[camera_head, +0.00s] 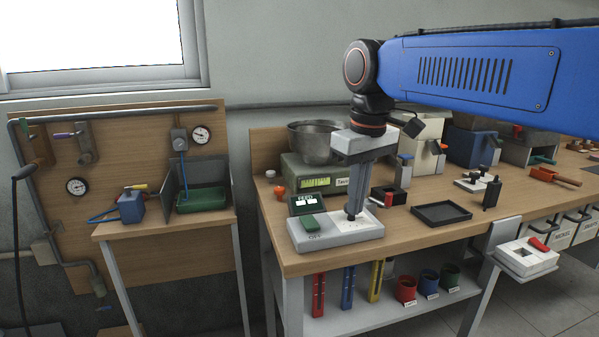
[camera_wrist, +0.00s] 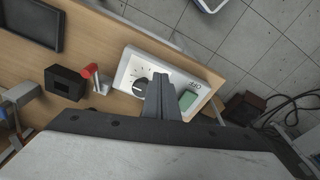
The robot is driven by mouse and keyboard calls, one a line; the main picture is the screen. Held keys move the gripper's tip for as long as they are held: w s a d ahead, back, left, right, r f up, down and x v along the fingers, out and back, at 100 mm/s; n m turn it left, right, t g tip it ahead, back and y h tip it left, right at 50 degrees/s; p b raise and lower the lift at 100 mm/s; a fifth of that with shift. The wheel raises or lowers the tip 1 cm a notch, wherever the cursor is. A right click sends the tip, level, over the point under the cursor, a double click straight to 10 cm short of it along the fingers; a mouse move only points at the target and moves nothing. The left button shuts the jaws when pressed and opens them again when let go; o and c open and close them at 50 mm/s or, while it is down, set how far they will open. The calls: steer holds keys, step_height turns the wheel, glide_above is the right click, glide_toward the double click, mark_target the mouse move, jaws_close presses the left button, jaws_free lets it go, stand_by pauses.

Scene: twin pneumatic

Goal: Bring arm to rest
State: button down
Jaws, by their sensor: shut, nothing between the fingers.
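My blue arm reaches in from the right in the head view, and my gripper (camera_head: 353,215) hangs from it, pointing down. Its fingers are together with nothing between them. The fingertips are over a white control panel (camera_head: 300,238) with a green button (camera_head: 312,223) at the front left of the workbench. In the wrist view my gripper (camera_wrist: 165,82) also shows closed, between the panel's dark round knob (camera_wrist: 140,87) and its green button (camera_wrist: 188,100). I cannot tell whether the fingertips touch the panel. The panel's right part is partly hidden by the fingers in the head view.
Behind my gripper stand a green scale (camera_head: 312,180) with a metal bowl (camera_head: 316,142). A small display (camera_head: 306,203), a black block (camera_head: 388,195) and a black tray (camera_head: 441,213) are close by on the bench. A side table (camera_head: 165,227) stands left across a gap.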

steer(key=s+d+f+m+t, duration=0.3)
steer(key=s+d+f+m, duration=0.3)
steer(key=s+d+f, duration=1.1)
step_height(320, 180, down, 4)
steer(key=shift+d+r+m+t, duration=0.15)
steer(key=shift+d+m+t, duration=0.05)
steer(key=shift+m+t, duration=0.2)
steer(key=w+a+r+n+g, duration=0.1)
steer(key=w+a+r, duration=0.5)
steer(key=r, duration=0.4)
steer(key=w+a+r+n+g, duration=0.1)
steer(key=w+a+r, duration=0.4)
steer(key=w+r, duration=0.4)
steer(key=w+a+r+g, duration=0.1)
steer(key=w+a+r, duration=0.1)
steer(key=a+r, duration=0.2)
steer(key=w+a+r+g, duration=0.1)
steer(key=w+a+r, duration=0.1)
steer(key=a+r, duration=0.2)
steer(key=w+a+r+n, duration=0.1)
steer(key=w+a+r, duration=0.1)
steer(key=a+r, duration=0.3)
steer(key=a, duration=0.4)
steer(key=shift+w+g, duration=0.25)
steer(key=shift+g, duration=0.15)
steer(key=shift+f, duration=0.1)
